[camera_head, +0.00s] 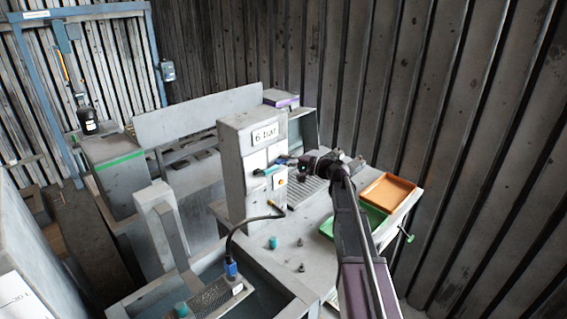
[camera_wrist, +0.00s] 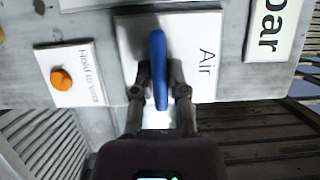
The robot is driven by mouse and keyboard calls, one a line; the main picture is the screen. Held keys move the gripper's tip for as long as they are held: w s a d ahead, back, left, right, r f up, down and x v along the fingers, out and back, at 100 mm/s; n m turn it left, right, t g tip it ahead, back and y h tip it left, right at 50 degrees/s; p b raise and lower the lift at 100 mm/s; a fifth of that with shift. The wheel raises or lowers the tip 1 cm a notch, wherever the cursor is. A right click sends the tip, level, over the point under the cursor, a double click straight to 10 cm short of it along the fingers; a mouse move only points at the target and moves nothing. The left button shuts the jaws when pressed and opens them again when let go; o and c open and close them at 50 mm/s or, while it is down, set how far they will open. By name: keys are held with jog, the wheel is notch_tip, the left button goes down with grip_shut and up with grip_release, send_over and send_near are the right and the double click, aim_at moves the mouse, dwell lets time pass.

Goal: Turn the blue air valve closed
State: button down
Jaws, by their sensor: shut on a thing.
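The blue air valve (camera_wrist: 158,60) is a blue lever on a white plate marked "Air" (camera_wrist: 207,65) in the wrist view. The lever runs up and down in that picture. My gripper (camera_wrist: 160,85) has its two fingers on either side of the lever and is shut on it. In the head view the air valve (camera_head: 268,171) shows small on the grey cabinet (camera_head: 238,185) with the "6 bar" sign (camera_head: 265,134). My gripper (camera_head: 293,164) reaches it there from the right. The valve's pivot and pipe are not clearly seen.
An orange button (camera_wrist: 61,80) on a white plate sits left of the valve in the wrist view. An orange tray (camera_head: 388,189) and a green tray (camera_head: 345,229) lie on the bench right of the cabinet. A black cable (camera_head: 238,228) hangs in front of it.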

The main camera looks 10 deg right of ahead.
jog(key=shift+s+f, duration=0.1)
jog(key=shift+s, duration=0.05)
jog(key=c, duration=0.7)
grip_release()
jog(key=shift+o, duration=0.2)
jog(key=v, duration=1.1)
jog(key=shift+s+d, duration=0.2)
jog(key=shift+d, duration=0.15)
